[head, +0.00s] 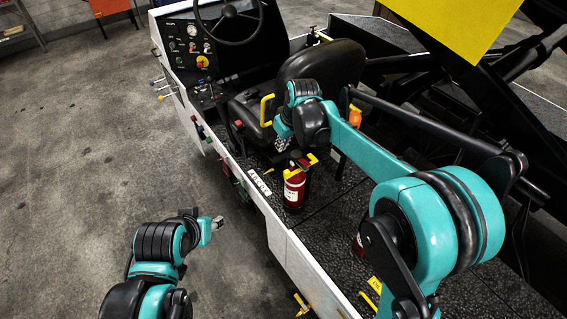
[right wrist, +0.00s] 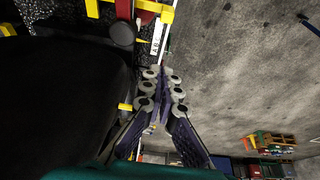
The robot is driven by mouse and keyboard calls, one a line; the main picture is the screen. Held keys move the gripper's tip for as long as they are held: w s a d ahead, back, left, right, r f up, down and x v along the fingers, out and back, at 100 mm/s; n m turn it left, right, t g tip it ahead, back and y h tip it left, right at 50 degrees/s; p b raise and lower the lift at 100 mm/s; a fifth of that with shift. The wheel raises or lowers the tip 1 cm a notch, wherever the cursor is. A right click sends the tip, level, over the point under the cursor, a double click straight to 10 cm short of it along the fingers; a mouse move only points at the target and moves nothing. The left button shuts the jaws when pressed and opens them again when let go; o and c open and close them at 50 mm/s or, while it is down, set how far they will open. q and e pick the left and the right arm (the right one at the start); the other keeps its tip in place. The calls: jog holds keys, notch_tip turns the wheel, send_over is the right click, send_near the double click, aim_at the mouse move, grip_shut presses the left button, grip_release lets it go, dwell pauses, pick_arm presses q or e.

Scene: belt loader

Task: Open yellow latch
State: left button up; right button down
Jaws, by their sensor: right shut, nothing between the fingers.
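Several yellow parts show, and I cannot tell for sure which is the latch. In the head view a yellow loop handle (head: 267,110) stands beside the seat, and a small yellow lever (head: 301,303) is on the vehicle's side at the bottom edge. My right gripper (head: 284,151) is beside the seat, near the loop handle and above the red fire extinguisher (head: 294,190). In the right wrist view its fingers (right wrist: 163,78) are together and empty, with a small yellow piece (right wrist: 125,106) to their left. My left gripper (head: 217,223) is over the floor; its fingers are too small to judge.
The black seat (head: 325,62), steering wheel (head: 228,22) and control panel (head: 190,45) are at the back. A white label (head: 259,182) is on the vehicle's edge. A yellow panel (head: 455,25) overhangs at upper right. The concrete floor (head: 80,150) is clear at left.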

notch_tip(320, 180, down, 10)
jog(key=shift+s+d+r, duration=0.2)
jog(key=shift+s+r, duration=0.05)
dwell(0.5)
jog(key=shift+s, duration=0.1)
jog(key=shift+d+b, duration=0.1)
jog(key=shift+b, duration=0.2)
